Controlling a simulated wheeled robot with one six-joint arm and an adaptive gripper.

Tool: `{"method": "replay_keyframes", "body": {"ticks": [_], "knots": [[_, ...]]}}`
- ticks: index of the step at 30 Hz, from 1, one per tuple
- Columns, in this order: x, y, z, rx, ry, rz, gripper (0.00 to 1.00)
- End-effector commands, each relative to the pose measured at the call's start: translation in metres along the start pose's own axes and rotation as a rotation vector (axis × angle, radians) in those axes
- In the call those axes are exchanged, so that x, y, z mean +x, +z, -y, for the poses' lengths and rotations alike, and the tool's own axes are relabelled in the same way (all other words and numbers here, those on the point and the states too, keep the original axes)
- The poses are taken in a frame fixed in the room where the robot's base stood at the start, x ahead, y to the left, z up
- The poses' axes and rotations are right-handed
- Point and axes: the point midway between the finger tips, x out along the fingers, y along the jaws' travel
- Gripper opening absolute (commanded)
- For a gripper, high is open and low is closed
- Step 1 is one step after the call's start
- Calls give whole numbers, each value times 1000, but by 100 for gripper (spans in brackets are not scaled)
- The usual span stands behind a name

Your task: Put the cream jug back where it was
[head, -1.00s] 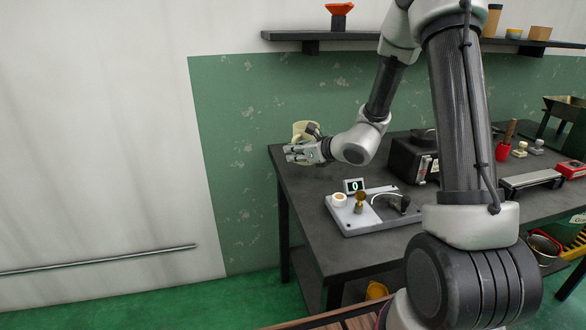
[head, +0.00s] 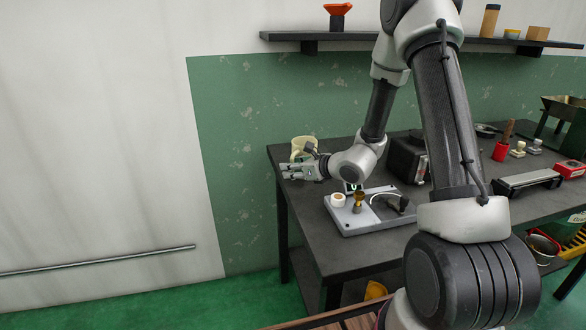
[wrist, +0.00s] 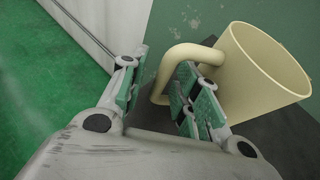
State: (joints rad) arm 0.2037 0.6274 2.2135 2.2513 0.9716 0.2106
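The cream jug (head: 302,146) is at the back left corner of the dark table (head: 310,222), upright, just behind my gripper (head: 290,172). In the wrist view the jug (wrist: 265,75) shows at the upper right with its handle toward my fingers. My gripper (wrist: 160,90) is open. The right finger reaches into the handle loop, and the left finger is outside it with a gap to the handle. The jug's base is partly hidden by the right finger, so its contact with the table is hard to see.
A grey scale-like tray (head: 365,222) with a small white cup (head: 338,200) and a brass piece (head: 359,202) lies in front of the gripper. A black box (head: 405,158) stands to the right. A wall shelf (head: 350,36) is above. Left of the table is open floor.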

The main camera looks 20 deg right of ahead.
Motion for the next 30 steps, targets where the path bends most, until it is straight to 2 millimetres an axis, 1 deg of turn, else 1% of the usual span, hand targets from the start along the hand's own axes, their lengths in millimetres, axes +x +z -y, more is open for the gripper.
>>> {"method": "replay_keyframes", "body": {"ticks": [5,8,10,14,18,22,24,27,30], "knots": [[0,0,0,0,0,0,32],[-1,4,0,-1,-1,1,32],[-9,3,1,1,-2,0,32],[-33,4,2,1,-4,2,32],[-66,3,2,1,-5,1,32],[-93,3,1,1,-4,1,32],[-104,3,1,-1,-3,1,32],[-115,3,0,0,-1,0,32],[-120,3,1,1,-2,1,32]]}}
